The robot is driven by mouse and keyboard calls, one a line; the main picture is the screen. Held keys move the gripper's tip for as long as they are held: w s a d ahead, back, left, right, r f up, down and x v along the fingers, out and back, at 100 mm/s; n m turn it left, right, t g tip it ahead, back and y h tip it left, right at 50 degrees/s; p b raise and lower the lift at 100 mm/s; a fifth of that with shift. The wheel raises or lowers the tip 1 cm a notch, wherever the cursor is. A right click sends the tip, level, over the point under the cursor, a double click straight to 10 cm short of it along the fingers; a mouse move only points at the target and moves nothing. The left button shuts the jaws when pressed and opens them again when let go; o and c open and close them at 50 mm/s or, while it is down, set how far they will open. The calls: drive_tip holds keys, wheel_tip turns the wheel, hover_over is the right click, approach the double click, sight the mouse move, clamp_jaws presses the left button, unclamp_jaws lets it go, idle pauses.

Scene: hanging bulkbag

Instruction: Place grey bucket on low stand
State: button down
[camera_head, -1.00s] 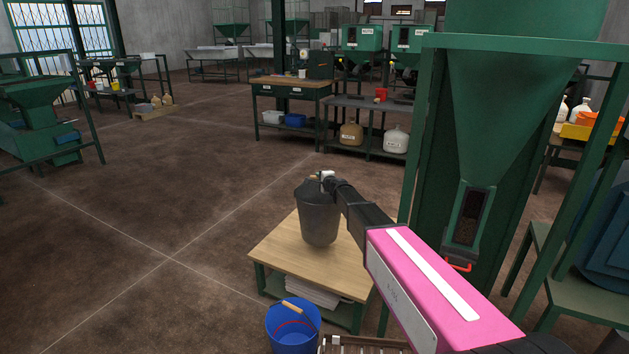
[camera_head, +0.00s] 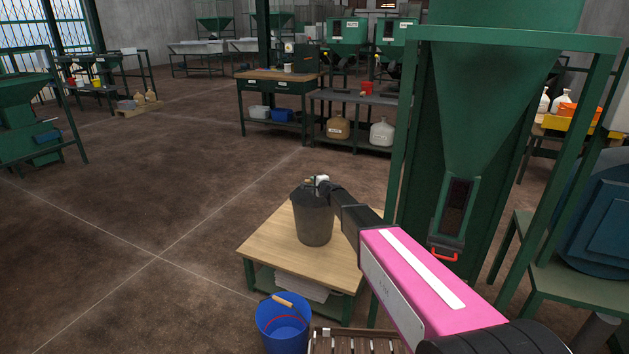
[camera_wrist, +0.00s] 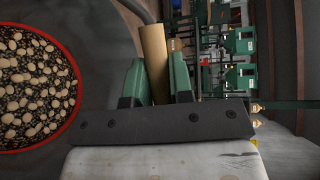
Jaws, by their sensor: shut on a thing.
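The grey bucket (camera_head: 314,220) is upright at the low stand (camera_head: 285,247), a table with a wooden top and green frame. Its base appears at the level of the top, but I cannot tell whether it touches. My gripper (camera_head: 322,184) is at the bucket's top and shut on its handle. In the wrist view my green fingers (camera_wrist: 160,82) are on either side of the tan wooden handle grip (camera_wrist: 154,60). The grey bucket (camera_wrist: 100,50) there holds dark material with pale round pieces, inside a red ring.
A blue bucket (camera_head: 283,325) with a wooden handle grip stands on the floor in front of the stand. A slatted wooden surface (camera_head: 350,342) is beside it. A large green hopper (camera_head: 490,80) in a green frame rises to the right.

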drive_tip(key=c, duration=1.4)
unclamp_jaws()
drive_tip(key=shift+f, duration=0.1)
drive_tip(key=o, duration=0.4)
